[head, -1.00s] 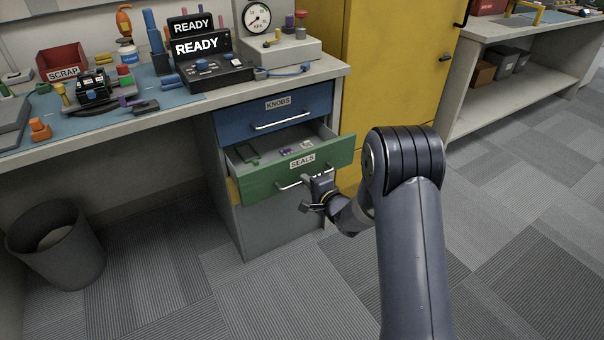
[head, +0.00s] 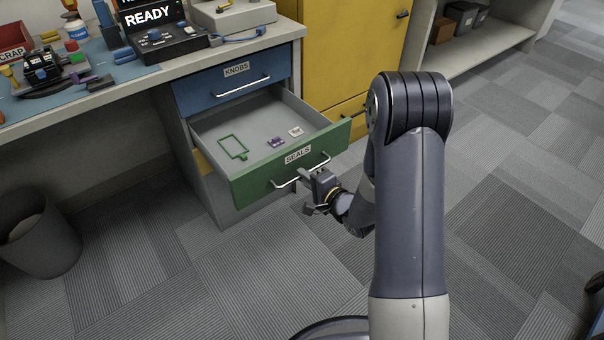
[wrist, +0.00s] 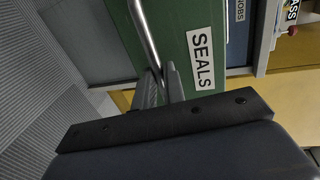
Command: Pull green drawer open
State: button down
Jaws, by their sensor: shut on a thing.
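The green drawer (head: 240,183), labelled SEALS, stands well out of the cabinet in the head view. Inside it lie a green frame-shaped piece (head: 233,147), a purple piece (head: 276,142) and a small white piece (head: 296,132). My gripper (head: 305,175) is at the drawer's front, shut on the metal bar handle (head: 284,185). In the wrist view the fingers (wrist: 162,85) close around the handle (wrist: 145,32) beside the SEALS label (wrist: 201,60). The fingertips are partly hidden by the gripper body.
The blue KNOBS drawer (head: 236,83) above is closed. A yellow cabinet (head: 352,50) stands to the right. A grey bin (head: 38,235) stands on the floor at left. The carpet (head: 250,270) in front of the drawer is clear.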

jog(key=c, duration=1.5)
grip_release()
jog(key=p+v, duration=0.2)
jog(key=v, duration=0.8)
jog(key=shift+s+d, duration=0.2)
jog(key=shift+s, duration=0.15)
jog(key=shift+r, duration=0.1)
jog(key=b+x, duration=0.2)
jog(key=x, duration=1)
jog(key=shift+w+r, duration=0.1)
jog(key=shift+w, duration=0.05)
